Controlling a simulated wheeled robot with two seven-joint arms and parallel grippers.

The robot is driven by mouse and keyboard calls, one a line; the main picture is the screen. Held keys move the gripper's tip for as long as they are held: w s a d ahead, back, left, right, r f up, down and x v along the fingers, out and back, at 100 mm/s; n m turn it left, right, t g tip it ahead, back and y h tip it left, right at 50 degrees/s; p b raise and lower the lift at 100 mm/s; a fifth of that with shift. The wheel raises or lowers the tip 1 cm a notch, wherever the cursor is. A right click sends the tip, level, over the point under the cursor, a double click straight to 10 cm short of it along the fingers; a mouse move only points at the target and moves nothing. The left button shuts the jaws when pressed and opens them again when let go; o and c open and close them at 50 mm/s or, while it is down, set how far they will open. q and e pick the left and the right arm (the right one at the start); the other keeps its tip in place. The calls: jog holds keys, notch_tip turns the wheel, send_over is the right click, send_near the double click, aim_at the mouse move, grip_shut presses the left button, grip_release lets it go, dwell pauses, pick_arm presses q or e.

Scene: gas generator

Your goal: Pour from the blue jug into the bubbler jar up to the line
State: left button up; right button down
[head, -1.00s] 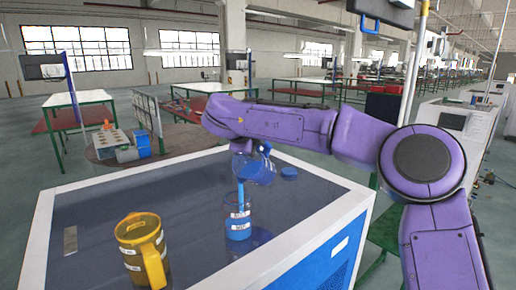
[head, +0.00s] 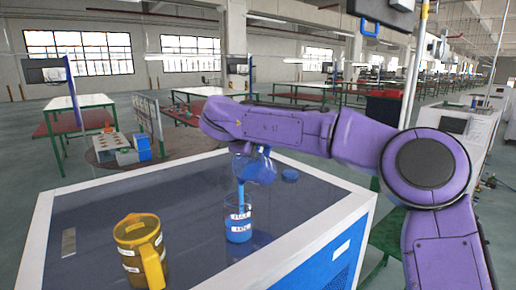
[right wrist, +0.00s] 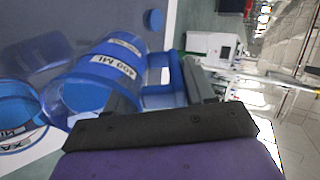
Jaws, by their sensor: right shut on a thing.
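The blue jug (head: 262,169) is tilted over the bubbler jar (head: 238,226). A blue stream (head: 241,193) falls from its mouth into the jar. The jar stands upright on the dark bench top, with blue liquid around its two white labels. The labels are too small to read surely in the head view, and I cannot tell the exact level. In the right wrist view the jug (right wrist: 118,62) shows a "400 ML" label and blue liquid inside; the jar (right wrist: 17,110) is at the left edge. My right gripper (right wrist: 160,93) is shut on the jug's handle. My left gripper is out of view.
A yellow jug (head: 140,252) stands on the bench top (head: 90,215) at the front left. A small blue disc (head: 290,174) lies behind and right of the jar. A flat metallic strip (head: 69,242) lies near the left edge. The bench top's middle left is clear.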

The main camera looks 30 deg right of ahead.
jog(key=shift+s+a+r+t+h+b, duration=0.25)
jog(key=shift+a+r+t+h+b, duration=0.3)
jog(key=shift+b, duration=0.95)
dwell(1.2)
jog(key=shift+s+a+r+h, duration=0.1)
jog(key=shift+r+h, duration=0.15)
jog(key=shift+h, duration=0.1)
jog(key=shift+a+n, duration=0.1)
jog(key=shift+n, duration=0.2)
jog(key=shift+w+d+f+g+y+p, duration=0.25)
jog(key=shift+d+y+p, duration=0.2)
jog(key=shift+p, duration=0.3)
jog(key=shift+f, duration=0.25)
